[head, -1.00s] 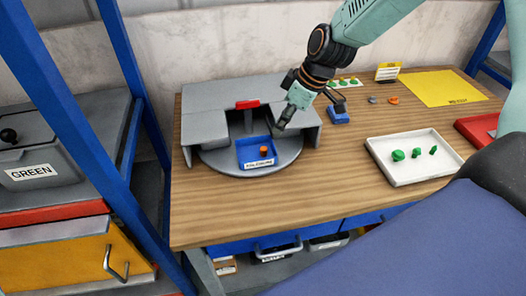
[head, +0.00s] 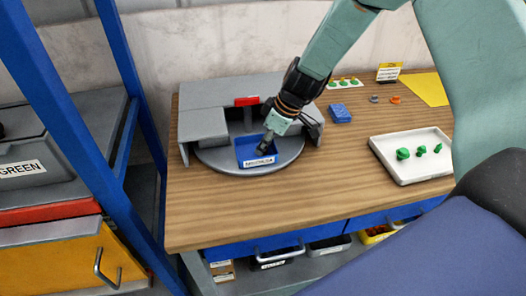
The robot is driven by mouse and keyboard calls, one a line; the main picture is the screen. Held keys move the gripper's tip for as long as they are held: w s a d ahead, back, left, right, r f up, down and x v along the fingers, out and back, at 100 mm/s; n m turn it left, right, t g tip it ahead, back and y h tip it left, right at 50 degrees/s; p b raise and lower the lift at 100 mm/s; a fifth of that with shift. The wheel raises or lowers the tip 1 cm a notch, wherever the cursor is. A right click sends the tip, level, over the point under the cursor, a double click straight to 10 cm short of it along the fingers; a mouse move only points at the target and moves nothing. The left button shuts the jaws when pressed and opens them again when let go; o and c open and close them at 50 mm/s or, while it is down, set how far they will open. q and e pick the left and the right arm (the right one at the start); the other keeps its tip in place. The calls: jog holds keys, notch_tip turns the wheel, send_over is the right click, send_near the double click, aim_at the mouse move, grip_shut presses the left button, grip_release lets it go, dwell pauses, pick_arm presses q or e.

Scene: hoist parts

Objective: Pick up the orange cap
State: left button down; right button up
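My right gripper (head: 265,147) reaches down into the small blue bin (head: 242,158) on the grey round plate. Its fingertips are dark and small, and I cannot tell whether they are apart or closed on something. The orange cap that stood in this bin is hidden behind the gripper now. Another small orange piece (head: 395,100) lies on the wooden table at the back right, apart from the gripper. My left gripper is not in view.
Grey housing (head: 205,92) with a red block (head: 247,101) stands behind and beside the bin. A blue block (head: 340,113) lies to the right. A white tray (head: 392,175) holds green pieces. Blue frame posts (head: 75,120) stand at left. The table front is clear.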

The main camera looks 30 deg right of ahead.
jog(key=shift+d, duration=0.15)
jog(key=shift+s+r, duration=0.1)
jog(key=shift+s, duration=0.05)
jog(key=shift+c, duration=1.6)
